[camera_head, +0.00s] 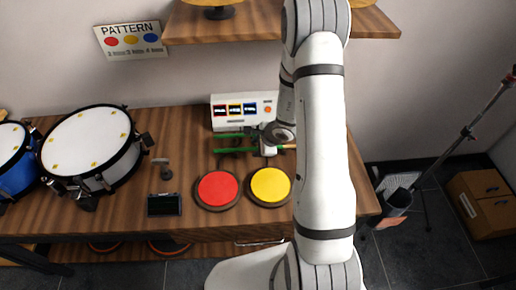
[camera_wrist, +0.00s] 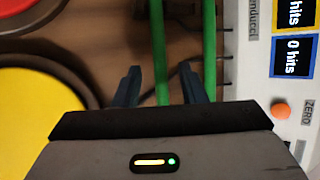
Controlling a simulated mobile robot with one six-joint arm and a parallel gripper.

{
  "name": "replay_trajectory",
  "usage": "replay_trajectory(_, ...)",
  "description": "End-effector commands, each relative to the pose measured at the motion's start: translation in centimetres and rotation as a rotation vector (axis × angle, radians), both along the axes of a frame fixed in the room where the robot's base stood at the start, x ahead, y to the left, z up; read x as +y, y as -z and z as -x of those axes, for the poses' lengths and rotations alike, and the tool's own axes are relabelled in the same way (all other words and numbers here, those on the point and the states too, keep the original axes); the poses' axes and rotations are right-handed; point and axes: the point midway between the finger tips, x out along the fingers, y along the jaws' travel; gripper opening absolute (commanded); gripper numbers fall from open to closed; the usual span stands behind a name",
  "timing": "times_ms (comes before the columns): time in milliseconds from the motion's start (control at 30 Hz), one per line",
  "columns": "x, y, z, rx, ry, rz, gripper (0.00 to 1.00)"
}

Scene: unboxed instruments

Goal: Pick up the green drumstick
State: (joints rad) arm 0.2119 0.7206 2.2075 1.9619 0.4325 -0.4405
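Two thin green drumsticks lie roughly parallel on the wooden table, in front of the white box. In the head view the nearer green drumstick (camera_head: 229,151) and the farther one (camera_head: 229,136) run left to right, partly hidden by my arm. My gripper (camera_wrist: 160,78) is open in the wrist view. One green drumstick (camera_wrist: 159,45) passes between its two dark fingers, with gaps on both sides. The other green drumstick (camera_wrist: 208,45) runs just outside the right finger, close to it. I cannot tell how high the fingertips are above the table.
The white box (camera_head: 223,117) with small screens stands behind the drumsticks. A red pad (camera_head: 217,189) and a yellow pad (camera_head: 269,185) lie in front. A white drum (camera_head: 88,140), a blue drum (camera_head: 14,160) and a small dark device (camera_head: 165,205) are at left. A shelf (camera_head: 245,25) hangs above.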

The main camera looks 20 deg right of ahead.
Motion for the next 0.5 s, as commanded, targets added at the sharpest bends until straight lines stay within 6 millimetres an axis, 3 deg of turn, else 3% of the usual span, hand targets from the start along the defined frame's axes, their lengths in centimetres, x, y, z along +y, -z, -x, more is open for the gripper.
replay_trajectory(500, 0.04, -0.02, 0.03, 0.001, -0.001, 0.0, 0.0)
